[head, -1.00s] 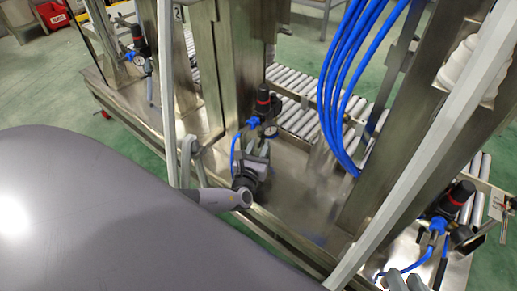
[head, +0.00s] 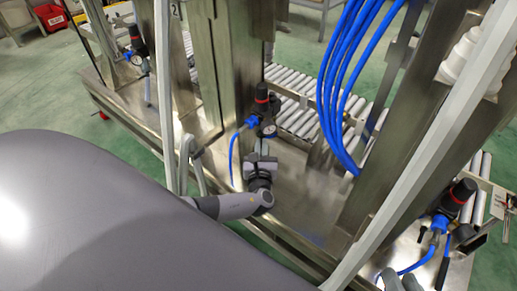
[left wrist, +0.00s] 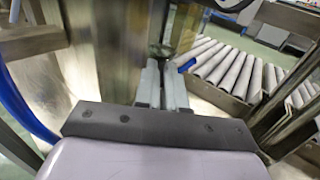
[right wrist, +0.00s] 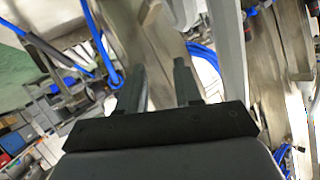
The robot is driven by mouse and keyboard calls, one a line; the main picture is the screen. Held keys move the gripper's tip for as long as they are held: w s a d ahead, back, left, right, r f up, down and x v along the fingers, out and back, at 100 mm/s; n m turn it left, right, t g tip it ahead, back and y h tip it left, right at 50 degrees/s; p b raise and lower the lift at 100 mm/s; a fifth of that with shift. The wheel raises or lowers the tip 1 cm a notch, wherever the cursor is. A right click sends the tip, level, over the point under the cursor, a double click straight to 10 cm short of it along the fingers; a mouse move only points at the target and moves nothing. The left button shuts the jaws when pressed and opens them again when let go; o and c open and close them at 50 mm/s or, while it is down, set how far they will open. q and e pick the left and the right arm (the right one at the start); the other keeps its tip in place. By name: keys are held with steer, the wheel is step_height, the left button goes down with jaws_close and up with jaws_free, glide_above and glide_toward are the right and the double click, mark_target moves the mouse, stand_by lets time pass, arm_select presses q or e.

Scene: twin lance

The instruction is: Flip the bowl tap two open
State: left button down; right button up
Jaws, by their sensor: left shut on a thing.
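An upright black regulator with a red ring (head: 262,97), a blue fitting (head: 252,121) and a round gauge (head: 269,131) stands by the steel post. My left gripper (head: 262,155) is just below it. Its fingers (left wrist: 162,82) are close together in the left wrist view, shut on the handle of bowl tap two; the handle itself is mostly hidden between them. A small blue part (left wrist: 187,65) shows just beyond the fingertips. My right gripper (head: 402,283) is at the bottom right of the head view. Its fingers (right wrist: 157,88) are apart and empty in the right wrist view.
Steel posts (head: 232,80) rise on either side of the tap. Blue hoses (head: 340,90) hang to its right. A roller conveyor (head: 300,118) runs behind. Another regulator (head: 455,200) stands at the right, and another (head: 137,42) at the far left.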

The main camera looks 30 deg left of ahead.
arm_select(q)
steer(key=n+g+y+b, duration=0.1)
steer(key=d+n+g+y+b, duration=0.1)
steer(key=w+n+g+y+b, duration=0.1)
steer(key=y+b, duration=0.1)
steer(key=shift+d+f, duration=0.2)
steer(key=shift+f, duration=0.2)
steer(key=n+g+b, duration=0.1)
steer(key=n+g+y+b, duration=0.2)
steer(key=shift+w+d+r+g, duration=0.2)
steer(key=shift+w+r+g, duration=0.05)
steer(key=shift+w+g, duration=0.15)
arm_select(e)
steer(key=d+n+t, duration=0.2)
steer(key=shift+s+d+r+t+h, duration=0.2)
steer(key=shift+d+t+h, duration=0.1)
steer(key=shift+d+t, duration=0.1)
steer(key=shift+r, duration=0.1)
arm_select(q)
steer(key=shift+r, duration=0.1)
steer(key=c, duration=1.2)
jaws_free()
